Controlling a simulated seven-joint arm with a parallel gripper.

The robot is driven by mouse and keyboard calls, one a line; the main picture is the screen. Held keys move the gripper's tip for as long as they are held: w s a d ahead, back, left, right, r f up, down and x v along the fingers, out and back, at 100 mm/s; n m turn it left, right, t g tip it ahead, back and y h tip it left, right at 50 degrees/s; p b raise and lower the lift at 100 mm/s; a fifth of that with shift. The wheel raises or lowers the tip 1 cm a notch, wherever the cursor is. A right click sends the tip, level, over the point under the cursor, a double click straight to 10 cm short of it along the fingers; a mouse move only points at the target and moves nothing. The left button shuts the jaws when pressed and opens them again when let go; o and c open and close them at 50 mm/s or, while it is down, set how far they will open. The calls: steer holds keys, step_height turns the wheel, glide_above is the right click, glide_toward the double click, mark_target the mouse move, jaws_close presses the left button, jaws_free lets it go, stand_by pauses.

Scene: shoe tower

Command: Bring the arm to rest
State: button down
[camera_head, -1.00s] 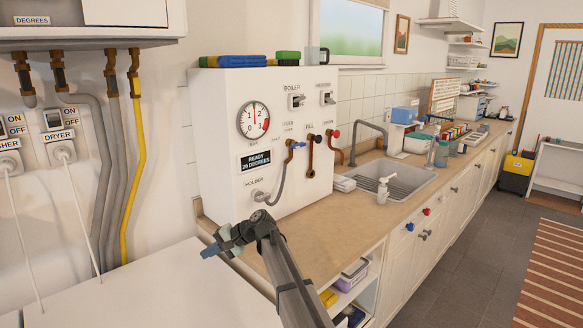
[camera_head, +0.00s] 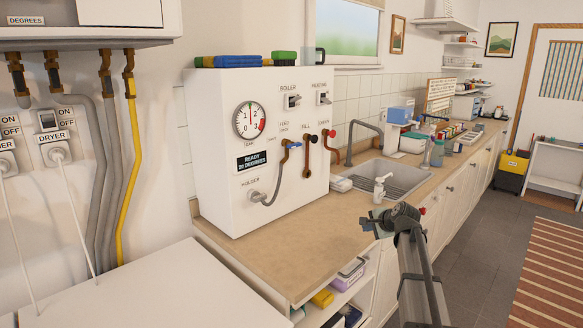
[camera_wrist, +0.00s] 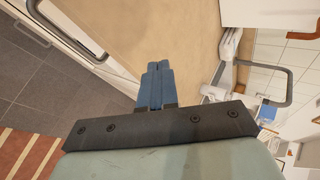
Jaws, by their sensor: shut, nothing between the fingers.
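My gripper (camera_head: 366,224) is over the front edge of the wooden counter (camera_head: 262,245), to the right of the white boiler (camera_head: 215,170) and in front of the sink (camera_head: 385,178). In the wrist view its two blue fingers (camera_wrist: 155,82) are together with nothing between them. The counter (camera_wrist: 150,25) lies beyond the fingertips. My arm reaches in from the lower right of the head view.
A white soap dispenser (camera_head: 380,188) stands by the sink, close behind my gripper. A curved faucet (camera_head: 365,130) rises behind it. An open shelf with boxes (camera_head: 348,272) is under the counter.

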steer(key=s+d+f+g+h, duration=0.1)
steer(key=s+d+f, duration=0.2)
steer(key=f, duration=0.3)
steer(key=s+d+f+h, duration=0.1)
steer(key=s+d+f, duration=0.2)
steer(key=f, duration=0.2)
steer(key=s+a+f+n+g, duration=0.2)
steer(key=s+a+f, duration=0.1)
steer(key=s+f, duration=0.55)
steer(key=s+a+f+n+g, duration=0.25)
steer(key=s+a+f, duration=0.2)
steer(key=f, duration=0.65)
steer(key=s+a+f+n+g, duration=0.1)
steer(key=s+a+f+g, duration=0.2)
steer(key=s+f, duration=0.55)
steer(key=s+a+f+n+g, duration=0.1)
steer(key=s+f, duration=0.4)
steer(key=s, duration=0.7)
steer(key=s+a+f+n+g+h, duration=0.1)
steer(key=s+f+n+g, duration=0.3)
steer(key=s, duration=0.8)
steer(key=s+a+f+n+g, duration=0.3)
steer(key=s+f, duration=0.4)
steer(key=s, duration=0.5)
steer(key=shift+s+h, duration=0.3)
steer(key=shift+w+f+n, duration=0.1)
steer(key=shift+f+n, duration=0.05)
steer(key=shift+n, duration=0.1)
